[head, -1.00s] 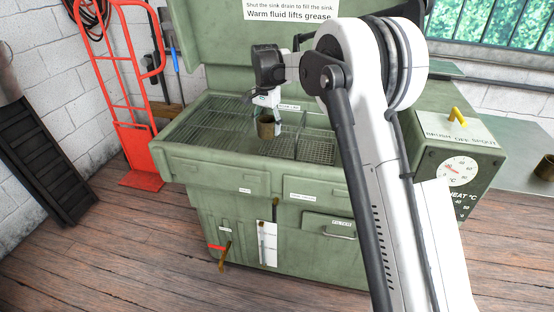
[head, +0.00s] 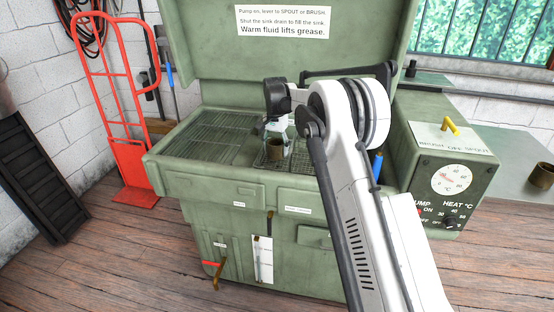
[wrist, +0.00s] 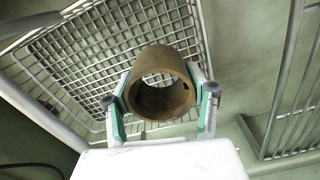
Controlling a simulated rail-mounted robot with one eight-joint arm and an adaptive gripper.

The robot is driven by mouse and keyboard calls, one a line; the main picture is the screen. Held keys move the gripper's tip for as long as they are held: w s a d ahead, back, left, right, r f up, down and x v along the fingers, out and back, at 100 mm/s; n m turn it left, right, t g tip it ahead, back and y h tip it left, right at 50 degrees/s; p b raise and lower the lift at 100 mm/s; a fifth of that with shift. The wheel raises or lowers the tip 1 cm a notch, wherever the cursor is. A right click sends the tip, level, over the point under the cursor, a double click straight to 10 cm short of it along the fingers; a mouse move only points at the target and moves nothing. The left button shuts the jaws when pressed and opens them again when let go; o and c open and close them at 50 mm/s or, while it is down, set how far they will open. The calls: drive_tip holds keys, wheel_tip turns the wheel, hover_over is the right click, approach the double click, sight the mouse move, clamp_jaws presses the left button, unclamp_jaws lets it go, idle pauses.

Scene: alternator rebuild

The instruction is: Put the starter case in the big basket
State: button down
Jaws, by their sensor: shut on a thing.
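The starter case, a brown hollow cylinder (head: 275,150), is held over the sink. In the wrist view the case (wrist: 165,60) sits between the two green-padded fingers of my gripper (wrist: 162,97), its open end facing the camera. My gripper (head: 275,139) also shows in the head view, shut on the case. A wire mesh basket (wrist: 75,62), which looks like the big basket, lies under and behind the case in the wrist view. I cannot tell whether the case touches it. The basket is mostly hidden by my arm in the head view.
A second wire basket or rack (wrist: 300,90) stands to the right in the wrist view. The green sink (head: 165,160) has a raised lid (head: 300,60) behind. A similar brown cylinder (head: 541,176) is on the side table (head: 510,160). A control box (head: 455,175) stands right.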

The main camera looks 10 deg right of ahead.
sight(277, 164)
drive_tip(key=shift+w+d+f, duration=0.1)
drive_tip(key=shift+d+f, duration=0.1)
drive_tip(key=shift+d, duration=0.05)
drive_tip(key=shift+f+b, duration=0.4)
drive_tip(key=shift+f, duration=1.5)
drive_tip(key=shift+f, duration=0.2)
drive_tip(key=c, duration=0.7)
unclamp_jaws()
drive_tip(key=shift+c, duration=0.2)
